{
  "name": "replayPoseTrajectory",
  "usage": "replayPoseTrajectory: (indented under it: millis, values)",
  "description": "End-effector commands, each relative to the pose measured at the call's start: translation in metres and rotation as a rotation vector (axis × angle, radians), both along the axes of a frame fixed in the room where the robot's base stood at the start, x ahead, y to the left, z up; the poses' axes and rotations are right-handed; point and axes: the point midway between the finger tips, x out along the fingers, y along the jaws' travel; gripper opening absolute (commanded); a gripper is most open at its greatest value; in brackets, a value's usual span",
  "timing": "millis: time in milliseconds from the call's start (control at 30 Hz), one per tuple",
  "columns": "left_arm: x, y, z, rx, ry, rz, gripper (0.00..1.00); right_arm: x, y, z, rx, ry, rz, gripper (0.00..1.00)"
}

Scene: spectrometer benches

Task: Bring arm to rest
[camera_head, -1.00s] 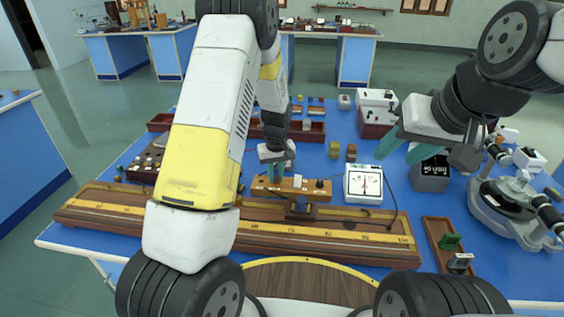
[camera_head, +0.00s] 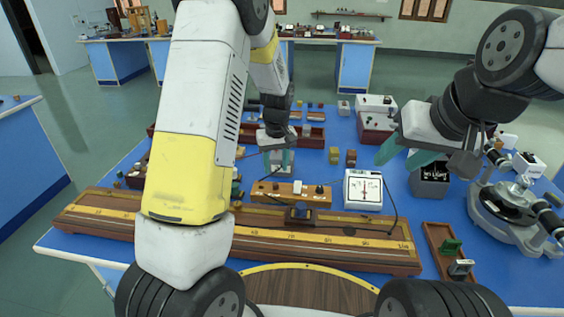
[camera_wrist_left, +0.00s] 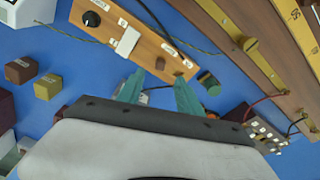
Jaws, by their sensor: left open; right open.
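My left gripper (camera_head: 279,160) is open above the blue bench, just behind a small wooden key board (camera_head: 291,193). In the left wrist view its teal fingers (camera_wrist_left: 156,90) are spread apart with nothing held between them, and the wooden key board (camera_wrist_left: 130,36) lies ahead of them. My right gripper (camera_head: 408,158) is open and empty, above the bench near a dark light box. The left arm's white and yellow links hide part of the bench's left side.
A long wooden metre bridge (camera_head: 330,250) runs along the front. A white dial meter (camera_head: 363,189) stands right of the key board. The dark light box (camera_head: 430,176) and a grey spectrometer (camera_head: 512,205) stand at the right. Small cubes (camera_wrist_left: 34,80) lie beyond the left gripper.

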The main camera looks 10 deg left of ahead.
Motion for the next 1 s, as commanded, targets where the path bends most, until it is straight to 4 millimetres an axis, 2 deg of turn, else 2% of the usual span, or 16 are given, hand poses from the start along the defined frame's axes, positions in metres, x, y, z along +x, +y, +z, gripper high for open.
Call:
replayPoseTrajectory:
  millis: [333,467,567,700,900,1000]
  values:
    - [-0.002,0.000,0.009,-0.005,-0.003,-0.001,0.43,0.000,0.000,0.000,0.000,0.000,0.000,0.45]
    - [-0.013,0.003,0.037,-0.036,-0.029,-0.020,0.43,0.000,0.000,0.000,0.000,0.000,0.000,0.45]
    - [-0.032,0.007,0.075,-0.076,-0.068,-0.053,0.43,0.000,0.000,0.000,0.000,0.000,0.000,0.45]
    - [-0.071,0.012,0.130,-0.127,-0.134,-0.120,0.43,0.000,0.000,0.000,0.000,0.000,0.000,0.45]
    - [-0.136,0.019,0.189,-0.160,-0.242,-0.230,0.43,0.000,0.000,0.000,0.000,0.000,0.000,0.45]
    - [-0.171,0.021,0.209,-0.160,-0.299,-0.287,0.43,0.000,0.000,0.000,0.000,0.000,0.000,0.45]
